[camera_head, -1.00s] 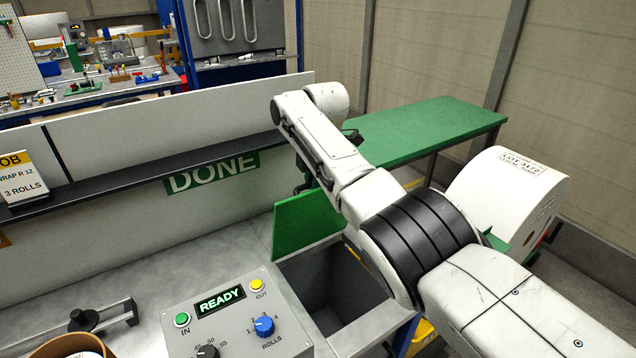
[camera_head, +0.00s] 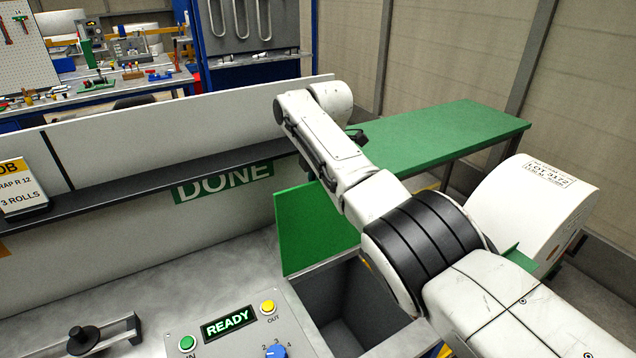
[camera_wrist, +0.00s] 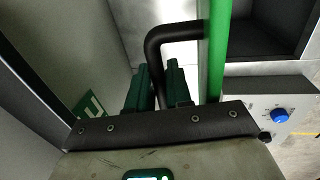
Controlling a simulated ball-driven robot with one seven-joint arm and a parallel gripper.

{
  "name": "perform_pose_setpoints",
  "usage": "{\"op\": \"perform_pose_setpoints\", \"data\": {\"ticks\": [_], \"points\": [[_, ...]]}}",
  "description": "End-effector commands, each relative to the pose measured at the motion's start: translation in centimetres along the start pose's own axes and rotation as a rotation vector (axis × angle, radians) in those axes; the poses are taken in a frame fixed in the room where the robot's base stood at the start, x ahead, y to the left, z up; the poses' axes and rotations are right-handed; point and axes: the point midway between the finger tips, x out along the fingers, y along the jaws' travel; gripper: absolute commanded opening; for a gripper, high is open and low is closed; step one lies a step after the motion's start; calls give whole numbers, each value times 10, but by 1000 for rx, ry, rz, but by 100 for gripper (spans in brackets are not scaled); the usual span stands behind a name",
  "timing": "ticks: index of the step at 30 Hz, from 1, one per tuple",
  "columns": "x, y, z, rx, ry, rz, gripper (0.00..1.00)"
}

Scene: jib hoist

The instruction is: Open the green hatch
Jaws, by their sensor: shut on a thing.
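The green hatch (camera_head: 308,232) stands raised and roughly upright over an open grey bin (camera_head: 350,300) in the bench. In the wrist view the hatch (camera_wrist: 216,50) shows edge-on as a green strip, with a bent black handle (camera_wrist: 172,36) on its left side. My gripper (camera_wrist: 160,82) has its two dark green fingers closed around the lower part of this handle. In the head view my arm reaches over the bin to the hatch's far side, and the hatch and arm hide the gripper's fingers.
A control panel (camera_head: 250,325) with a READY display stands left of the bin. A white wall with a green DONE label (camera_head: 225,183) and a dark ledge lies behind. A green table (camera_head: 440,140) and a large white roll (camera_head: 530,215) are at the right.

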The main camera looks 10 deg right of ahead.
Motion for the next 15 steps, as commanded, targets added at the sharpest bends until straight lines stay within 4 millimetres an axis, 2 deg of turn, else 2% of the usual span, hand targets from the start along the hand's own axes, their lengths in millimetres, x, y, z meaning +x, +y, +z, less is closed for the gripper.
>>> {"op": "perform_pose_setpoints", "data": {"ticks": [5,6,11,15], "points": [[-1,1,-1,-1,1,4,0],[-1,1,-1,-1,1,4,20],[-1,1,0,-1,0,3,34],[-1,1,0,-1,0,2,34]]}}
